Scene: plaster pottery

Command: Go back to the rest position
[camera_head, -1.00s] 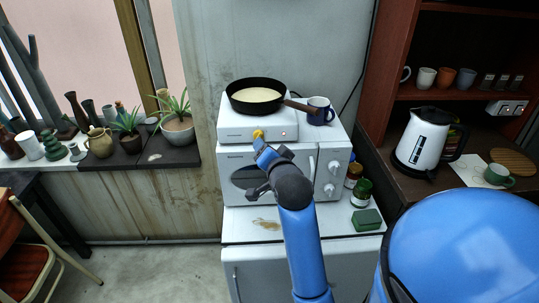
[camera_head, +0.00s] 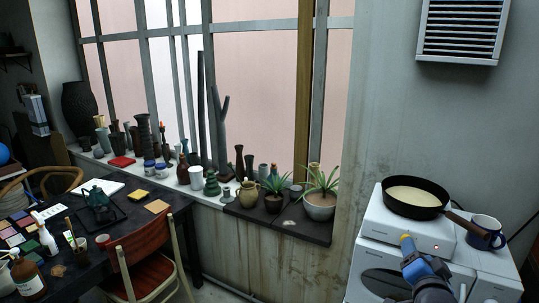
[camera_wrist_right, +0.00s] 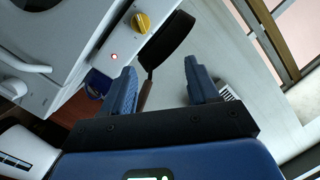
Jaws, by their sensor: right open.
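My right gripper (camera_head: 420,266) is at the lower right of the head view, in front of the white hot plate (camera_head: 384,226) that stands on the white microwave oven (camera_head: 370,272). In the right wrist view my right gripper (camera_wrist_right: 163,88) has its two blue fingers apart, with nothing between them. A black frying pan (camera_head: 432,208) with a pale, flat content sits on the hot plate, its handle pointing to the lower right. The pan also shows beyond the fingers in the wrist view (camera_wrist_right: 165,42). My left gripper is in neither view.
A dark blue mug (camera_head: 486,232) stands right of the pan. A windowsill with several pots, vases and potted plants (camera_head: 320,205) runs along the window. A dark table (camera_head: 160,205) with tools and a wooden chair (camera_head: 148,262) are at left. A wall vent (camera_head: 462,28) is above.

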